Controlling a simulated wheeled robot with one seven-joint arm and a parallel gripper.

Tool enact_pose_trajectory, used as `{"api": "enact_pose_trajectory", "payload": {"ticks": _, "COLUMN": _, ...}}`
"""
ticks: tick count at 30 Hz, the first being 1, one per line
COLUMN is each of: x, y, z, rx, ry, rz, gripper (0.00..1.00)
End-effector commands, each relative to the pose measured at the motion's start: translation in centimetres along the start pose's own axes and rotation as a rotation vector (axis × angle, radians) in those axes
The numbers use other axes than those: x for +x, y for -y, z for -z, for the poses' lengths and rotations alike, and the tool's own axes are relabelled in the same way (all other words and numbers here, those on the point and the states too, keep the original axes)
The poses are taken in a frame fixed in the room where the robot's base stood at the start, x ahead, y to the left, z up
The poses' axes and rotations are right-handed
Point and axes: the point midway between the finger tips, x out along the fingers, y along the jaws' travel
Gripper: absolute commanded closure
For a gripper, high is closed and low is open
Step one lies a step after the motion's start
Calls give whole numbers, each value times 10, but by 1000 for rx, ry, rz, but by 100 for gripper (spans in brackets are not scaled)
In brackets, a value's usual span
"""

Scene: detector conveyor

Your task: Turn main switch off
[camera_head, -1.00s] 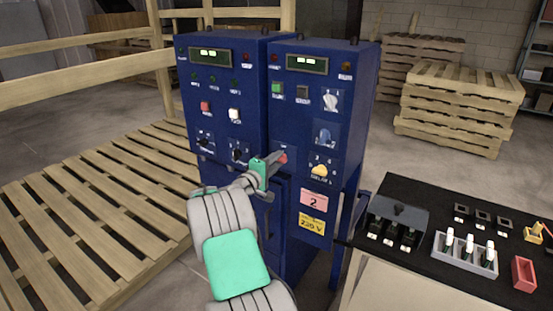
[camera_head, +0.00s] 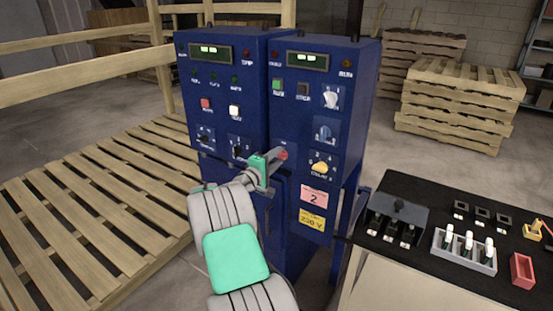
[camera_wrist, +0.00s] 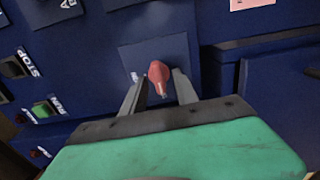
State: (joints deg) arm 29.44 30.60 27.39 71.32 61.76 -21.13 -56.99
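The main switch is a red knob (camera_wrist: 159,77) on a square blue plate on the cabinet front. I cannot tell whether that finger touches the knob. The blue cabinet (camera_head: 327,85) also carries a white knob, a blue knob and a yellow knob.
A green button (camera_head: 278,85) and a dark stop button (camera_head: 303,89) are above the knob. At the right stands a black-topped table (camera_head: 420,193) with small parts. A wooden pallet platform (camera_head: 90,215) lies at the left. Stacked pallets (camera_head: 452,105) are behind.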

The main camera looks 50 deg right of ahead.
Motion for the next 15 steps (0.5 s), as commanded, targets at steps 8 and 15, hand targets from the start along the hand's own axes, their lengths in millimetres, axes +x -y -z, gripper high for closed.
{"api": "enact_pose_trajectory", "payload": {"ticks": 8, "x": -40, "y": 1, "z": 2, "rx": 0, "ry": -5, "rz": -1, "gripper": 65}}
{"api": "enact_pose_trajectory", "payload": {"ticks": 15, "x": -76, "y": 1, "z": 1, "rx": -1, "ry": -3, "rz": 0, "gripper": 65}}
